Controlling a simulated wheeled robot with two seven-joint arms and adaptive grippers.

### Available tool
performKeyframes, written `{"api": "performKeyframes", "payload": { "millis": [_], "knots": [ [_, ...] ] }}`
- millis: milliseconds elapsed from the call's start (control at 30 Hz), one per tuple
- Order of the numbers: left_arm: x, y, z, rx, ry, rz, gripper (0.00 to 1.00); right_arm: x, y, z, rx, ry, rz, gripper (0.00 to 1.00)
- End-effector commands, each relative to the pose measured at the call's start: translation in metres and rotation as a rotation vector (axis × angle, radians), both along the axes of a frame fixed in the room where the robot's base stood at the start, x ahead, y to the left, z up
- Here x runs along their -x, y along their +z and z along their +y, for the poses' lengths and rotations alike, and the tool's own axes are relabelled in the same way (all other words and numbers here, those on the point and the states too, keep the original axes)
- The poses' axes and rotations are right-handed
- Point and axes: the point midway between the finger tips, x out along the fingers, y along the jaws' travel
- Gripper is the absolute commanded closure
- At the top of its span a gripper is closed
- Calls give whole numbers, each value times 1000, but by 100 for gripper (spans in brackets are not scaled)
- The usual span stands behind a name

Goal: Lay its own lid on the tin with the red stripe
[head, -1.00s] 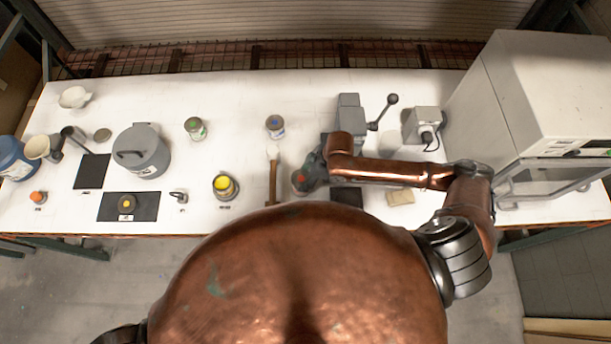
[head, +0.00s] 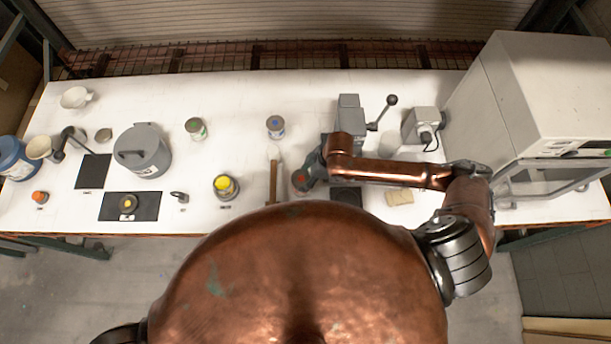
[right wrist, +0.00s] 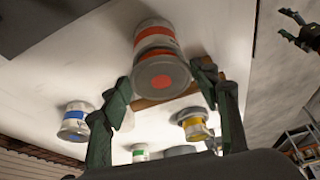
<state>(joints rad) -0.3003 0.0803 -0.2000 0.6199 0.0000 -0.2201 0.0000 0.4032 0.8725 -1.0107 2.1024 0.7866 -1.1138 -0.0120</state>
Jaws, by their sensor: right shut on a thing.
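The tin with the red stripe (right wrist: 155,40) shows upside down in the right wrist view, white with orange-red bands. Its grey lid with a red dot (right wrist: 161,76) is at the tin's mouth, lined up with it; I cannot tell whether it rests fully on the rim. My right gripper (right wrist: 163,82) has its green fingers on either side of the lid, shut on it. In the head view the lid (head: 300,179) shows beside my right gripper (head: 309,172), which partly hides the tin.
A wooden-handled tool (head: 273,182) lies just left of the tin. A blue-marked tin (head: 275,126), a green-marked tin (head: 196,129) and a yellow-topped tin (head: 225,187) stand nearby. A grey machine (head: 349,115) stands behind my right arm, and a sponge-like block (head: 399,198) lies right.

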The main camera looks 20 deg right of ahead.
Motion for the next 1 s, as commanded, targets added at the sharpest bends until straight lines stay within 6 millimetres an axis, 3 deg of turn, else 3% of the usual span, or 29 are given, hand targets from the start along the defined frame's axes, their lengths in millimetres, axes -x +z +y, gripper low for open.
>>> {"api": "performKeyframes", "payload": {
  "millis": [700, 733, 1000],
  "knots": [
    [-1, -3, 0, 0, 0, -1, 27, 0, -13, 0, 0, 0, 1, 54],
    [-1, -3, 0, 0, 0, -1, 27, 0, -13, 0, 0, 0, 1, 43],
    [-1, -3, 0, 0, 0, -1, 27, 0, -13, 0, 0, 0, 0, 25]
  ]
}}
